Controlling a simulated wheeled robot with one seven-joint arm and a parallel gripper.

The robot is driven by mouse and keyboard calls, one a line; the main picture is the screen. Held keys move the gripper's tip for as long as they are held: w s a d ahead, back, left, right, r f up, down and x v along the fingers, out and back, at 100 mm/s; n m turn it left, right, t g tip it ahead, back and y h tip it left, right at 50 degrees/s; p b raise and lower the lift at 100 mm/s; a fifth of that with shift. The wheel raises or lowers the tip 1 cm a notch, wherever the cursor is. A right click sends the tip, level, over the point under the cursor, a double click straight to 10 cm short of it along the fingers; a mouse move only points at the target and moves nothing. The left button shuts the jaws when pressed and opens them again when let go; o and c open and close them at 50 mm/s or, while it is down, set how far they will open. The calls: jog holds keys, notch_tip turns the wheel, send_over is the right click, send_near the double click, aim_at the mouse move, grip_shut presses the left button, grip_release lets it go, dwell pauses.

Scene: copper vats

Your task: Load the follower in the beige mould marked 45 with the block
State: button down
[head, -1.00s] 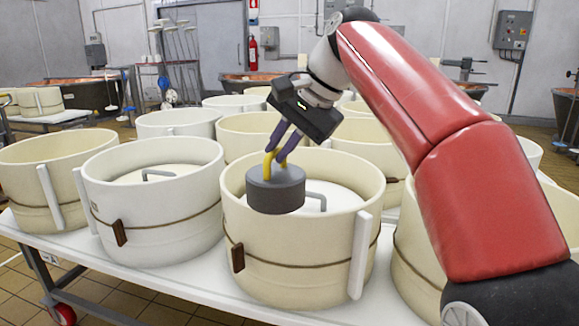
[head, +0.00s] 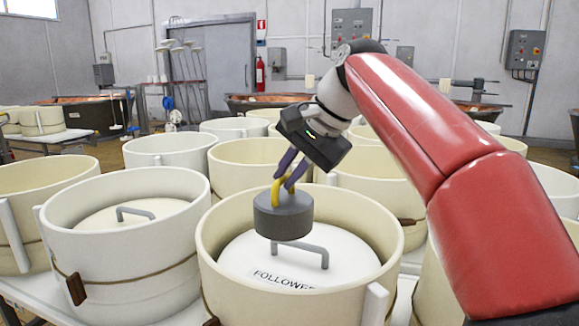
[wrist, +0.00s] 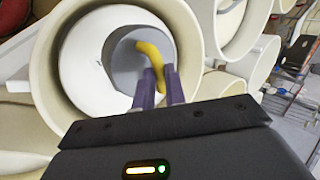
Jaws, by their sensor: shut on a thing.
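The block is a dark grey cylinder (head: 283,214) with a yellow handle (head: 277,186). My gripper (head: 287,178) is shut on that handle, its purple fingers angled down. The block hangs over the front beige mould (head: 225,270), inside its rim outline. In that mould lies a white follower (head: 340,258) with a grey bar handle, partly behind the block, and a label reading "FOLLOWER", cut at its end. The block looks raised above the follower. In the wrist view, the block (wrist: 128,68) and yellow handle (wrist: 153,55) show over the mould's opening. No number 45 is readable.
A white mould (head: 120,265) with its own handled follower (head: 130,215) stands close at left. More beige and white moulds crowd the table behind and at both sides. My red arm reaches in from the right. Free room is above the rims.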

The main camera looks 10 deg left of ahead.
aim_at(298, 202)
jog(key=shift+f+b, duration=5.1)
jog(key=shift+f, duration=1.4)
jog(key=shift+f+b, duration=0.45)
jog(key=shift+f, duration=0.35)
jog(key=c, duration=1.4)
grip_release()
jog(key=shift+o, duration=0.2)
jog(key=shift+f, duration=0.25)
notch_tip(298, 202, up, 7)
jog(key=p, duration=0.8)
jog(key=shift+r, duration=0.15)
jog(key=shift+s, duration=0.1)
